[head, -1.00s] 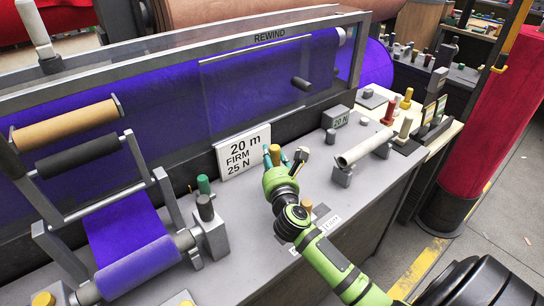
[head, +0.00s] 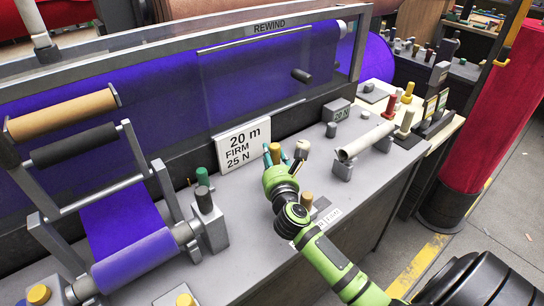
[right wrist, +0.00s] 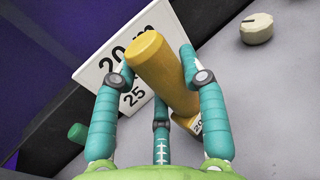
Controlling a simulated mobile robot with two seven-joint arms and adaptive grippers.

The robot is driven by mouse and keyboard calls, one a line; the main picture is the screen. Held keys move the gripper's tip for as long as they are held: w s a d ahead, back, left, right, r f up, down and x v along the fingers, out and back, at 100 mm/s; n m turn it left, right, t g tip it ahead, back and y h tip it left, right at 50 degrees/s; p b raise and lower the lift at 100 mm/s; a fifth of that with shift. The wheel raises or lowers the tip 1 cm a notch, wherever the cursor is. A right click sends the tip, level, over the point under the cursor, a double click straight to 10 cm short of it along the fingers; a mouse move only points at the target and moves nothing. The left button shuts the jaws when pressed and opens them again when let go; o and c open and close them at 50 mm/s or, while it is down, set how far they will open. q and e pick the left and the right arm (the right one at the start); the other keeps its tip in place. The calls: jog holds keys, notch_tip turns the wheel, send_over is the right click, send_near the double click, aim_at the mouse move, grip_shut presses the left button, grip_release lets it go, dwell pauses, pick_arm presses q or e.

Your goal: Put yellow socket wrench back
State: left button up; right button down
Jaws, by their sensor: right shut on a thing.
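My right gripper (head: 279,158), with teal fingers, is shut on a yellow cylindrical handle, which I take for the yellow socket wrench (head: 275,152). In the right wrist view the wrench (right wrist: 160,68) stands tilted between the fingers (right wrist: 158,85), its thick end towards the camera. A yellow part with a "20" label shows at its lower end, partly behind a finger; I cannot tell whether it touches the bench. The gripper is over the grey bench (head: 262,245), in front of the white "20 m FIRM 25 N" sign (head: 243,146). My left gripper is out of view.
A pale tube (head: 366,141) lies on supports to the right. A yellow-brown knob (head: 306,200) stands beside my right wrist, and a green knob (head: 203,176) to the left. A purple roll (head: 135,262) is at lower left; the front bench top is mostly clear.

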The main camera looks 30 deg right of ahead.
jog(key=shift+f, duration=0.25)
jog(key=c, duration=0.6)
grip_release()
jog(key=v, duration=1.2)
